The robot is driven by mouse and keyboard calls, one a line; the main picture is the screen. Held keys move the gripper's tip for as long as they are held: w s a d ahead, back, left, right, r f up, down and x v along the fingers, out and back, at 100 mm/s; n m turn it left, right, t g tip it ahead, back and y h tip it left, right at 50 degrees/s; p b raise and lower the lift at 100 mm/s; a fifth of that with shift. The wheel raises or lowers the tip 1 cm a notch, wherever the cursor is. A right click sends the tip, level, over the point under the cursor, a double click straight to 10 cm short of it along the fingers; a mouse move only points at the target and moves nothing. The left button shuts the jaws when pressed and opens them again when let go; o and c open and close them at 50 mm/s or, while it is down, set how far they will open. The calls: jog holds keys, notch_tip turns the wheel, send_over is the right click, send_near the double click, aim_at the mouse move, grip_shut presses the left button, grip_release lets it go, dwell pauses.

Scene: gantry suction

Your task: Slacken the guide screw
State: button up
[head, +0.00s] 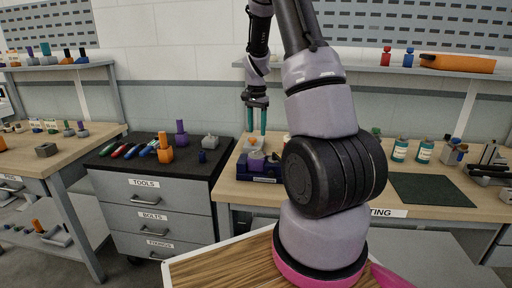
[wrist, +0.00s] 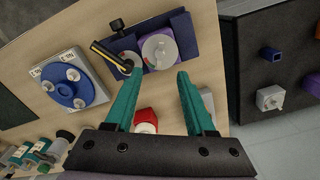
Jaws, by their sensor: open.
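My gripper (wrist: 156,72) has two teal fingers, spread apart with nothing between their tips. It also shows in the head view (head: 257,133), pointing down above the bench. Just beyond the fingertips is a dark blue fixture (wrist: 185,35) carrying round pale discs (wrist: 160,50) on purple and grey parts. A black knob-headed screw (wrist: 118,24) sticks out of the fixture's edge; I cannot tell whether it is the guide screw. A black and yellow bar (wrist: 110,56) lies slanted by the left fingertip. The fixture is small in the head view (head: 262,178).
A pale plate with a blue flange (wrist: 72,84) lies left of the fixture. A red and white piece (wrist: 146,120) lies below the fingers. Bottles (head: 400,150) stand to the right. The dark-topped drawer cabinet (head: 115,160) holds tools and blocks at the left.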

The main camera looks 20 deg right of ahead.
aim_at(257, 149)
notch_tip(257, 149, down, 8)
jog(key=shift+f, duration=0.15)
dwell(0.3)
grip_shut()
